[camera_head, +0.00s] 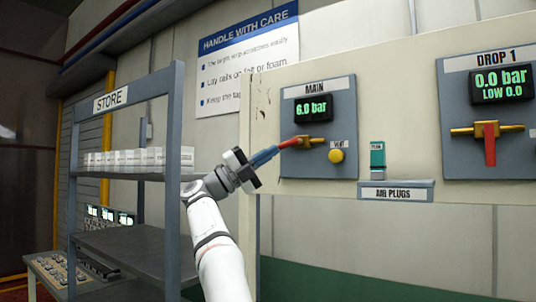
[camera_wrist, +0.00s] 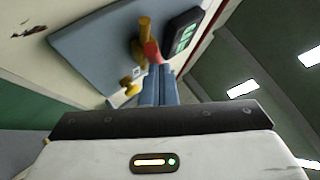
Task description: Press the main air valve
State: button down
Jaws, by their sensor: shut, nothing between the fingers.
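The main air valve has a red-orange lever (camera_head: 289,143) on a brass pipe (camera_head: 317,140), on the grey MAIN panel (camera_head: 296,168). The lever points left, roughly in line with the pipe. The display (camera_head: 314,108) above it reads 6.0 bar. My gripper (camera_head: 277,149) is shut and empty, its blue fingertips right at the lever's free end. In the wrist view the gripper (camera_wrist: 156,74) meets the lever (camera_wrist: 153,53) in line; I cannot tell whether they touch. The pipe (camera_wrist: 145,30) lies beyond.
A yellow VENT knob (camera_head: 337,156) sits right below the valve. An air plug (camera_head: 377,158) stands on the AIR PLUGS shelf (camera_head: 397,191). The DROP 1 panel (camera_head: 495,163), reading 0.0 bar, is farther right. The STORE rack (camera_head: 174,200) stands close on the left of my arm.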

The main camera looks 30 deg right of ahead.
jog(key=shift+s+a+f+b, duration=0.1)
jog(key=shift+s+f+b, duration=0.1)
jog(key=shift+f+b, duration=0.25)
jog(key=s+a+b+v, duration=0.1)
jog(key=b+v, duration=0.3)
jog(key=v, duration=0.8)
jog(key=shift+s, duration=0.5)
